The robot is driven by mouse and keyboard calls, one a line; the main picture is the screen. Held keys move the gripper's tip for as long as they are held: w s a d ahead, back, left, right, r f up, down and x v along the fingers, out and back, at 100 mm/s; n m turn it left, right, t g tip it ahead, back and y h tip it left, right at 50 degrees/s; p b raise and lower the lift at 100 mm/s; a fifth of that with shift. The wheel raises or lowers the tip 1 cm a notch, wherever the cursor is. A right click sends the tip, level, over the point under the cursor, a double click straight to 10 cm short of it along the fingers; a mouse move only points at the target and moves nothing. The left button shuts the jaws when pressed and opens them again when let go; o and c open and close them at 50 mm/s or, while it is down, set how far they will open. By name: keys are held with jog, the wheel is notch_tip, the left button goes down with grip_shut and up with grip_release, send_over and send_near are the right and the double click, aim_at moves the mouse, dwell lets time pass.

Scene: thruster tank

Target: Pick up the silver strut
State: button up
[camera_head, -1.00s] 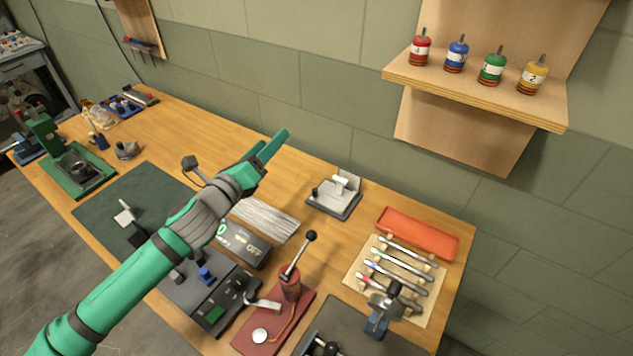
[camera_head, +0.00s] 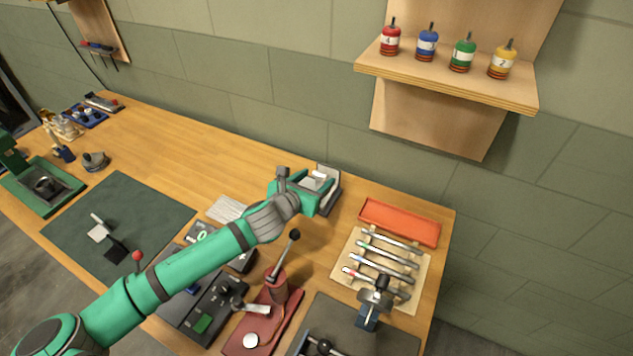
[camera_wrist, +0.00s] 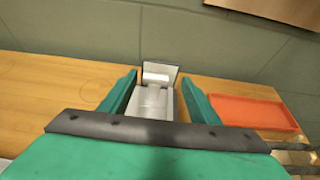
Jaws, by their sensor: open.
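Several silver rods (camera_head: 388,254) lie side by side on wooden supports on a pale board at the right of the table in the head view. Some have coloured marks near their left ends, and I cannot tell for certain which is the silver strut. My gripper (camera_head: 320,196) is open, left of and behind the rods, by a small grey stand with a white part (camera_head: 318,177). In the wrist view my gripper (camera_wrist: 159,82) has its fingers apart, with the grey stand (camera_wrist: 154,102) seen between them. Nothing is held. Rod ends show at the right edge there.
An orange tray (camera_head: 400,222) lies behind the rods. A blue-based clamp (camera_head: 372,306) stands just in front of them. A red lever device (camera_head: 277,288) stands to their left. A wall shelf (camera_head: 445,79) holding several coloured bottles overhangs the back.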

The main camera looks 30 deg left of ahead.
aim_at(319, 174)
jog(key=x, duration=0.4)
jog(key=shift+w+a+f, duration=0.25)
jog(key=shift+w+a, duration=0.05)
jog(key=shift+a, duration=0.05)
jog(key=c, duration=1.2)
jog(key=shift+o, duration=0.2)
jog(key=shift+r, duration=0.1)
